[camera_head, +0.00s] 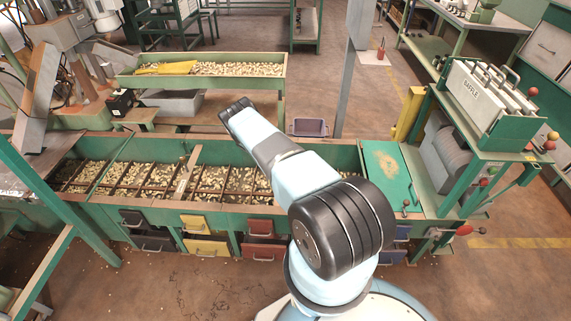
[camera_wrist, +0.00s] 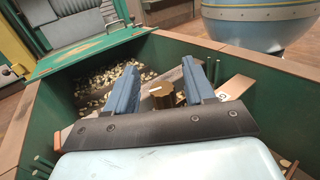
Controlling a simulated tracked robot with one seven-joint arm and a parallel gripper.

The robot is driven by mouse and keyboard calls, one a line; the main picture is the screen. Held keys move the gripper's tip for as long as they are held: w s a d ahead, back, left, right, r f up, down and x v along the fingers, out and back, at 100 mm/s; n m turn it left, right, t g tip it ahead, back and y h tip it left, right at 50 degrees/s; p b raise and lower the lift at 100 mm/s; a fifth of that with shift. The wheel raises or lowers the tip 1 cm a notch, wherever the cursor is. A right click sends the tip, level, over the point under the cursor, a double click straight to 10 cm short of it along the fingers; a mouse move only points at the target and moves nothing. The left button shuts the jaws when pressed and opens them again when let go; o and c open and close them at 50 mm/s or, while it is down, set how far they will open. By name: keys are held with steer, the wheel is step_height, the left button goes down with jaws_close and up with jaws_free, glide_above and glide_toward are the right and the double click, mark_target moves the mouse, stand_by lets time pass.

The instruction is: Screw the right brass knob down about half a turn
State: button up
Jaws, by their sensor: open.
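In the wrist view a brass knob (camera_wrist: 163,95) with a pale mark on top stands inside the green trough (camera_wrist: 50,105). My gripper (camera_wrist: 160,66) is open, with one blue finger on each side of the knob. Gaps show between the knob and the fingers, and I cannot tell whether either touches it. The knob's lower part is hidden by my gripper. In the head view my arm covers part of the trough (camera_head: 105,208), and my gripper and this knob do not show. A tan crossbar (camera_head: 188,172) spans the trough left of my arm.
Nuts (camera_wrist: 115,82) lie in the trough beside my gripper. A tan plate (camera_wrist: 236,87) lies right of the fingers. A green lid (camera_head: 388,168) and the baffle rack (camera_head: 478,100) stand to the right. Colored drawers (camera_head: 204,223) line the trough's front.

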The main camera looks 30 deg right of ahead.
steer(key=s+a+r, duration=0.4)
steer(key=s+r, duration=0.7)
steer(key=s, duration=0.2)
steer(key=shift+s+r, duration=0.2)
steer(key=shift+r, duration=0.2)
